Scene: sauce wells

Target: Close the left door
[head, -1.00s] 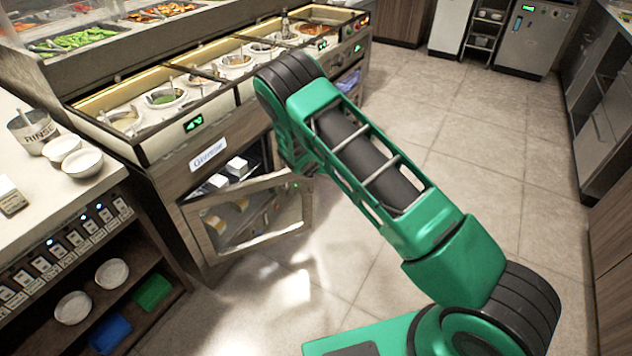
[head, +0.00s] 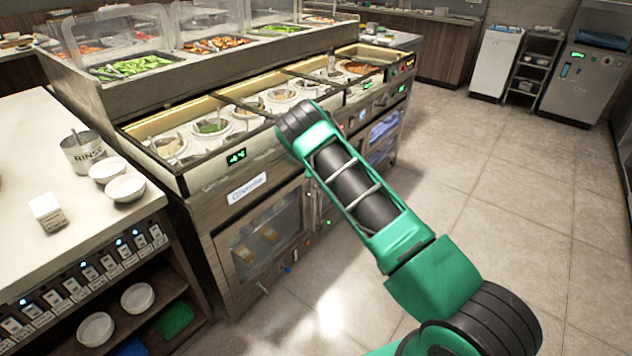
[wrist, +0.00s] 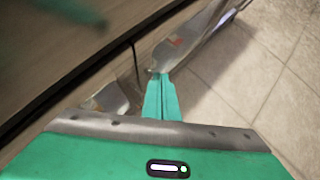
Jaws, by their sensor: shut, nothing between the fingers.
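The left door (head: 268,228) is a glass panel in a metal frame, under the sauce wells on the counter's front. In the head view it lies flush or nearly flush with the cabinet; I cannot tell whether a small gap is left. Food containers show dimly through its glass. My gripper is hidden behind my arm in the head view. In the wrist view my gripper (wrist: 160,82) is shut and empty, its fingertips at or very near a shiny metal panel beside a dark seam. Contact is unclear.
The sauce-well counter (head: 245,187) carries several wells above the door. A side counter (head: 75,205) with white bowls (head: 125,187) and a rinse pot (head: 84,152) stands at left. Tiled floor (head: 450,190) is open to the right.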

